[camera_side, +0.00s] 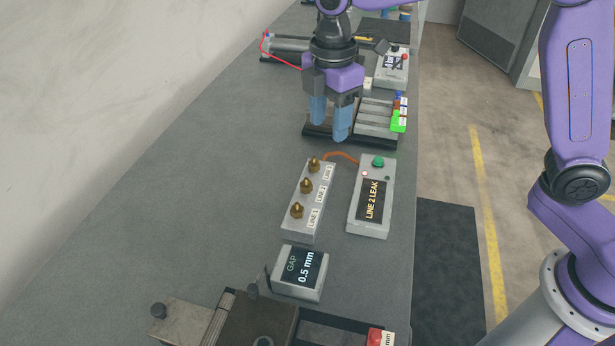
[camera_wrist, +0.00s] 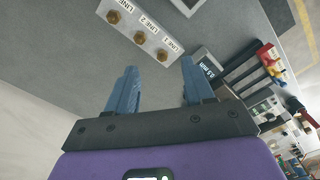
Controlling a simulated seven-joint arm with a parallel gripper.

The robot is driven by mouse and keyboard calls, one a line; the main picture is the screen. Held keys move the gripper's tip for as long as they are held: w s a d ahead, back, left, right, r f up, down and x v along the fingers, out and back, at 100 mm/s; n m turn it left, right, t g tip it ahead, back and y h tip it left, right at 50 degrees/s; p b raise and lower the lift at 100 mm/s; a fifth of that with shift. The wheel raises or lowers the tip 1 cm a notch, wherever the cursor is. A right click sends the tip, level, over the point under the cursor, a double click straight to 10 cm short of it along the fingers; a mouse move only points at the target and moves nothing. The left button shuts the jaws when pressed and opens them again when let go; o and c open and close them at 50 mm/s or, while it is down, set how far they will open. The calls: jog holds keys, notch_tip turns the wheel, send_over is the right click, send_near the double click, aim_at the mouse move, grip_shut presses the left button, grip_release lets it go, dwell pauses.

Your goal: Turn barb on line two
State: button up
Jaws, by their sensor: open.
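A grey block (camera_side: 290,229) carries three brass barbs in a row with line labels; it is also at the top of the wrist view (camera_wrist: 178,48). The middle barb, by the LINE 2 label, is the line two barb (camera_side: 306,186); it also shows in the wrist view (camera_wrist: 139,38). A grey box beside the block has a dark display (camera_side: 371,199) reading LINE 2 LEAK. My gripper (camera_side: 330,129), with blue fingers, is open and empty. It hangs beyond the block in the side view, apart from the barbs; in the wrist view its fingertips (camera_wrist: 159,68) point towards the block.
The leak box has a green button (camera_side: 378,161), and an orange tube joins it to the block. A gap gauge (camera_side: 299,275) reading 0.5 mm stands in front. A rack of grey bars (camera_side: 376,116) is near my gripper. Bare bench (camera_side: 190,190) lies to the left.

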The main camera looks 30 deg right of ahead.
jog(key=n, duration=0.1)
send_over(306, 184)
jog(key=f, duration=1.8)
jog(key=shift+w+d, duration=0.3)
jog(key=shift+d, duration=0.05)
